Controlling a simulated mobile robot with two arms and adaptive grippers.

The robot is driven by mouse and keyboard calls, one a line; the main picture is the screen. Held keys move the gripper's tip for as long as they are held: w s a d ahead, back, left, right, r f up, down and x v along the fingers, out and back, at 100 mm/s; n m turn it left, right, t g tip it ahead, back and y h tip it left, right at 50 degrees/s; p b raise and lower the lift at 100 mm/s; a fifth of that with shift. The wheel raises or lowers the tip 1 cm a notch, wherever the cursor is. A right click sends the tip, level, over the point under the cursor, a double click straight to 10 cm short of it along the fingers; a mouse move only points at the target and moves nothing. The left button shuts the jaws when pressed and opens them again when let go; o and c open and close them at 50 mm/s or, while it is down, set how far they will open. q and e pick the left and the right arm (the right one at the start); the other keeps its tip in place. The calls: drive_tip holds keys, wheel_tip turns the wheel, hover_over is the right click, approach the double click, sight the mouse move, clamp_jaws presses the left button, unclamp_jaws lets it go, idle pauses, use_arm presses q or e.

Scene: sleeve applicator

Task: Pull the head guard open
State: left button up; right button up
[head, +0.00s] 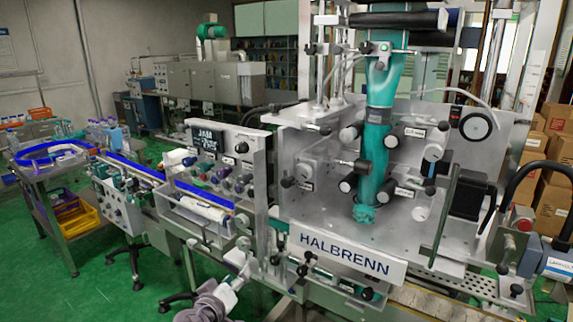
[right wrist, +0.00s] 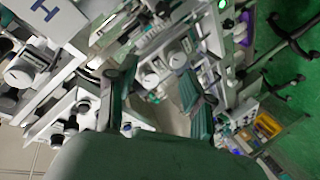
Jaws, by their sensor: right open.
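The sleeve applicator's head stands in the head view, with a teal vertical tube (head: 374,150) among several black rollers. Clear guard panels (head: 310,152) seem to surround it. A dark upright bar (head: 443,220) stands at its right side; whether it is the head guard's handle, I cannot tell. My right gripper (right wrist: 157,98) shows in the right wrist view with two dark green fingers spread apart. Nothing is seen between them; machine parts lie beyond. My left gripper is not seen.
The HALBRENN sign (head: 338,254) fronts the machine; part of it shows in the right wrist view (right wrist: 45,12). A knob panel (head: 215,155) stands left of the head. A cart (head: 55,170) is at far left, and cardboard boxes (head: 555,150) are at right.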

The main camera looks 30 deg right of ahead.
wheel_tip(320, 180, up, 16)
drive_tip(key=s+d+m+g+h+p, duration=0.1)
drive_tip(key=s+m+h+p, duration=0.15)
drive_tip(key=m, duration=0.25)
drive_tip(key=m+g+h, duration=0.2)
drive_tip(key=m+h, duration=0.1)
drive_tip(key=m, duration=0.1)
approach(284, 183)
drive_tip(key=shift+y, duration=0.25)
drive_tip(key=p+x, duration=0.2)
drive_tip(key=x, duration=0.1)
drive_tip(key=p+x, duration=0.2)
drive_tip(key=x, duration=0.1)
drive_tip(key=p+x, duration=0.2)
drive_tip(key=x, duration=0.2)
drive_tip(key=shift+s+r, duration=0.1)
drive_tip(key=shift+r, duration=0.25)
drive_tip(key=shift+w+d+f+p, duration=0.2)
drive_tip(key=shift+d+p, duration=0.15)
drive_tip(key=shift+d, duration=0.05)
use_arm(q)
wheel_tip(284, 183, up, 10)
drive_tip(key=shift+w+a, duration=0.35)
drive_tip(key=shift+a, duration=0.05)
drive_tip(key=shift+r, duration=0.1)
use_arm(e)
clamp_jaws()
